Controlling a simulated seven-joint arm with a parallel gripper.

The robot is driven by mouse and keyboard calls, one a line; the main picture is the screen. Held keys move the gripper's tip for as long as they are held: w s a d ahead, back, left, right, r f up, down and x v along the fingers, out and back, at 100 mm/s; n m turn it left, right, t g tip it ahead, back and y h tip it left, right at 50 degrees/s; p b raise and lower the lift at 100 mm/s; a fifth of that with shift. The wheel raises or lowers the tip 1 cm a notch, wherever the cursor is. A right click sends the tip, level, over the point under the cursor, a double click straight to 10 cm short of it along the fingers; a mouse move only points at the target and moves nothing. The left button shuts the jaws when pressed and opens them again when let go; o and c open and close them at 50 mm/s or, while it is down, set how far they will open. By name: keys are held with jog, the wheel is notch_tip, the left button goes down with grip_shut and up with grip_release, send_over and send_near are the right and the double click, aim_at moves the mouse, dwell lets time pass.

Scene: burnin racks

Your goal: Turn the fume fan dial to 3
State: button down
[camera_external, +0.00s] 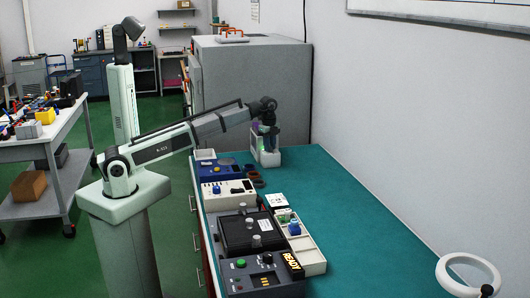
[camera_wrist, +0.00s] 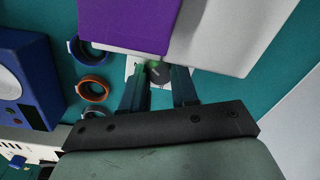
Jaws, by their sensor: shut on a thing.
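A small white unit (camera_external: 268,158) with a purple part stands at the far end of the teal bench; its purple panel (camera_wrist: 125,22) fills the top of the wrist view. A dark round dial (camera_wrist: 158,73) sits at the unit's near edge, beside a small green glow. My gripper (camera_wrist: 158,84) reaches down to the unit, with one finger on each side of the dial, closed on it. In the external view my gripper (camera_external: 268,130) is at the unit, and the dial is too small to make out. I cannot read the dial's numbers or its pointer.
A blue device (camera_external: 217,170) and a white panel (camera_external: 229,193) stand nearer on the bench. A blue ring (camera_wrist: 83,50) and an orange ring (camera_wrist: 92,90) lie left of the gripper. A large grey cabinet (camera_external: 250,90) stands behind.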

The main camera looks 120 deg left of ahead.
jog(key=shift+m, duration=0.5)
jog(key=c, duration=0.9)
grip_release()
jog(key=shift+o, duration=0.2)
jog(key=shift+r, duration=0.15)
notch_tip(320, 180, up, 14)
jog(key=shift+d+f, duration=0.2)
jog(key=shift+d, duration=0.05)
